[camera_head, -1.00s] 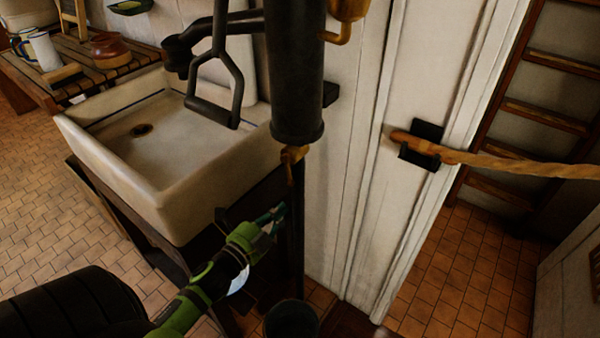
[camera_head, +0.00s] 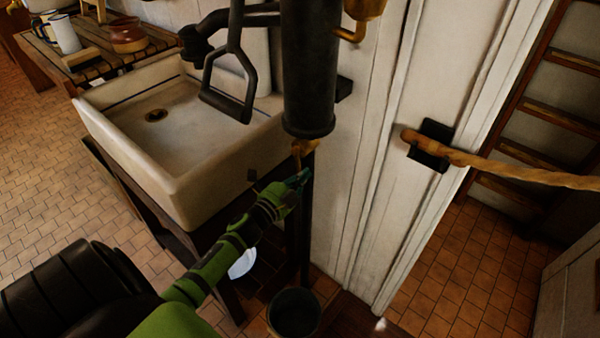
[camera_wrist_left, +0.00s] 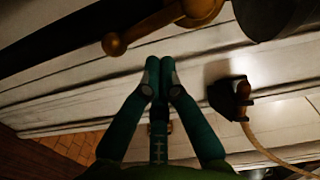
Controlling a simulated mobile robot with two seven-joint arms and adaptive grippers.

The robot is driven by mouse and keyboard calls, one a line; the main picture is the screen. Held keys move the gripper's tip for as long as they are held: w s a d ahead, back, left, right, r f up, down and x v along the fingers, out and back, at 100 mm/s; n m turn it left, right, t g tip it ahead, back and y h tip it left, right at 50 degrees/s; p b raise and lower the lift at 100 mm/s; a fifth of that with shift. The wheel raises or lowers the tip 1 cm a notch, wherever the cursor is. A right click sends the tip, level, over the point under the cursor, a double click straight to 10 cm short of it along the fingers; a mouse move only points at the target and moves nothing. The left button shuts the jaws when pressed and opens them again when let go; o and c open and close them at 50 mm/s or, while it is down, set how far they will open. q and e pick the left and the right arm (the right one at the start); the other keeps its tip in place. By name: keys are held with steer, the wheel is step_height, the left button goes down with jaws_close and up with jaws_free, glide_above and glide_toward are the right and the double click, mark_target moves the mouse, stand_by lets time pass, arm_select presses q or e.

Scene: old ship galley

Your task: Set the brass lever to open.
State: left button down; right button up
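The brass lever (camera_head: 304,148) shows as a small brass fitting under the dark pump cylinder, partly hidden by my left gripper in the head view. In the left wrist view the brass lever (camera_wrist_left: 150,30) is a bar with a ball end, lying across the top of the picture. My left gripper (camera_head: 301,178) is just below the brass fitting in the head view. In the left wrist view its fingertips (camera_wrist_left: 159,64) are together with nothing between them, close below the lever and apart from it in the picture. My right gripper is not in view.
The dark pump cylinder (camera_head: 308,80) hangs above, with a black loop handle (camera_head: 230,85) at its left. A white sink (camera_head: 185,190) stands left. A dark bucket (camera_head: 293,314) is below. A rope (camera_head: 520,172) runs right from a black wall bracket (camera_head: 431,145).

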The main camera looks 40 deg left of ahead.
arm_select(q)
steer(key=shift+w+a+f+m+b, duration=0.1)
steer(key=shift+a+m+b, duration=0.25)
steer(key=shift+a, duration=0.2)
steer(key=shift+w+a+f+m+b, duration=0.1)
steer(key=shift+a+m+b, duration=0.2)
steer(key=shift+a, duration=0.25)
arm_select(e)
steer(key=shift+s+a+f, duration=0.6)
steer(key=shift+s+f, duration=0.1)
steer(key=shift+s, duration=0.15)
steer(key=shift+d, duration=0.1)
